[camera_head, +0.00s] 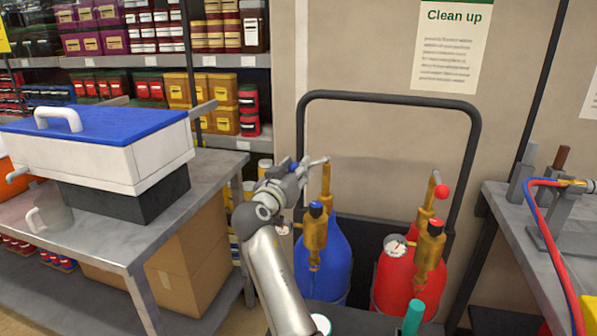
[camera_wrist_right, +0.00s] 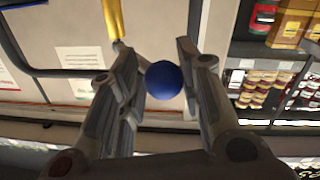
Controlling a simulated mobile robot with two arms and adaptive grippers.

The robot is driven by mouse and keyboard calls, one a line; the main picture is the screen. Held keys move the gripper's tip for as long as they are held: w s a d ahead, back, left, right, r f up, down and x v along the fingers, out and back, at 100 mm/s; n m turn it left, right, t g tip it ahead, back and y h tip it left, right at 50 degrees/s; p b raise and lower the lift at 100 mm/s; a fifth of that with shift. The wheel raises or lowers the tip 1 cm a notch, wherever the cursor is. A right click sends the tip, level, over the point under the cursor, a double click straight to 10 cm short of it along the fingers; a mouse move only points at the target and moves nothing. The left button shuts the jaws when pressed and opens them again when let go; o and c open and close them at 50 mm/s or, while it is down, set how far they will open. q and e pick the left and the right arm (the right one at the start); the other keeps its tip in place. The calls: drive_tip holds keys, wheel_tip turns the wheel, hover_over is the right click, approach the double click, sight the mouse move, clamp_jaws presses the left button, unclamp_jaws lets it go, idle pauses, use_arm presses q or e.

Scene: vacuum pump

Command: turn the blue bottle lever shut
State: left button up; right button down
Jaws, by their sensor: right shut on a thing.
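The blue bottle (camera_head: 325,262) stands upright on the cart, with a brass valve (camera_head: 326,185) on top. Its lever (camera_head: 318,161) is a thin grey rod pointing left from the valve top. The lever's blue ball knob (camera_wrist_right: 164,80) sits between the fingers of my right gripper (camera_wrist_right: 160,85) in the right wrist view. The right gripper (camera_head: 298,170) reaches the knob from the lower left and is shut on it. The fingers mostly hide the knob in the head view. My left gripper is not in view.
A red bottle (camera_head: 410,280) with its own red-knobbed lever (camera_head: 441,191) stands to the right. The cart's black handle (camera_head: 390,97) arches behind both bottles. A metal table (camera_head: 120,225) with a blue-lidded white box (camera_head: 100,150) is left; another table (camera_head: 520,235) with hoses is right.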

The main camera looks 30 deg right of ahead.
drive_tip(key=c, duration=1.5)
unclamp_jaws()
drive_tip(key=shift+w+r, duration=0.1)
drive_tip(key=shift+r, duration=0.35)
drive_tip(key=shift+o, duration=1.2)
drive_tip(key=shift+w, duration=0.1)
drive_tip(key=shift+o, duration=0.8)
drive_tip(key=shift+w+d+f, duration=0.1)
drive_tip(key=shift+f, duration=0.2)
drive_tip(key=shift+r, duration=0.2)
wheel_tip(320, 180, up, 10)
drive_tip(key=shift+f, duration=0.2)
